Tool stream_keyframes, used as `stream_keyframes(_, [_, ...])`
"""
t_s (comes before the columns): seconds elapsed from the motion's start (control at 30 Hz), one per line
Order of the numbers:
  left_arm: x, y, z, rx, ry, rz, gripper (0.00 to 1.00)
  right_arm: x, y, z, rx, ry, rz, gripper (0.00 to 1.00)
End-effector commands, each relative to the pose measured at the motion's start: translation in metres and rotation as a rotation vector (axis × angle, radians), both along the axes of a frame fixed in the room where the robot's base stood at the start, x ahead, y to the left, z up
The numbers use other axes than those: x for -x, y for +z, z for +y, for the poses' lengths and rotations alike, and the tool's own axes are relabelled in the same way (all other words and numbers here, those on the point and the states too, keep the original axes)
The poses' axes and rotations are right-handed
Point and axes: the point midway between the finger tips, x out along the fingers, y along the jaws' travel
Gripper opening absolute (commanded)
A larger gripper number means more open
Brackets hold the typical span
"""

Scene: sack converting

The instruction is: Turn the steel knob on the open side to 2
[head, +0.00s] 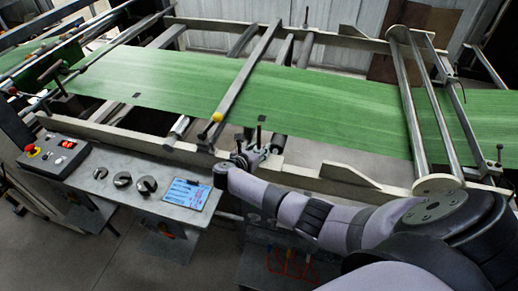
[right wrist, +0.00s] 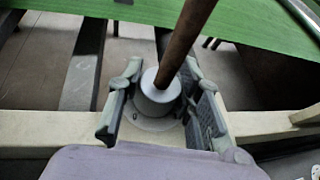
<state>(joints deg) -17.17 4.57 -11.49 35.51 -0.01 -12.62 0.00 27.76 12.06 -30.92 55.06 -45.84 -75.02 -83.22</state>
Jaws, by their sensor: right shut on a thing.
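A grey, steel-looking round knob (right wrist: 157,98) sits on a pale round base on the cream frame rail in the right wrist view. A brown rod rises from behind or out of it. My right gripper (right wrist: 163,100) has its two dark fingers on either side of the knob and is shut on it. In the head view my right gripper (head: 257,153) is at the rail by the green web's near edge and mostly hides the knob. No number scale is readable at the knob. My left gripper is not in view.
A green web (head: 310,100) runs over the frame just beyond my right gripper. A yellow-ball lever (head: 217,117) stands close by.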

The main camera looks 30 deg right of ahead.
Motion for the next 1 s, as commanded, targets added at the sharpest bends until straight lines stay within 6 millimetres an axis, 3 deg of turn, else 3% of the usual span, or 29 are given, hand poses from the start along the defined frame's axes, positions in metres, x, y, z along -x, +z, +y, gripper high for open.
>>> stream_keyframes(0.1, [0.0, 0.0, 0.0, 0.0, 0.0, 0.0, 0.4, -0.001, 0.0, 0.0, -0.002, 0.002, -0.003, 0.04])
stream_keyframes(0.13, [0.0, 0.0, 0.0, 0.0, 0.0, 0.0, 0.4, -0.001, 0.0, 0.001, -0.002, 0.002, -0.003, 0.33])
stream_keyframes(0.43, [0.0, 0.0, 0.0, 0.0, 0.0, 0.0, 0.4, -0.001, 0.0, 0.0, -0.001, 0.001, -0.001, 0.53])
stream_keyframes(0.77, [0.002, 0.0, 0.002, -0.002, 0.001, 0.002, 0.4, 0.0, 0.001, 0.001, 0.0, 0.002, -0.001, 0.54])
stream_keyframes(1.0, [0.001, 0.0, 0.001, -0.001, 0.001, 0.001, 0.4, 0.013, 0.012, 0.027, -0.003, 0.005, -0.003, 0.54])
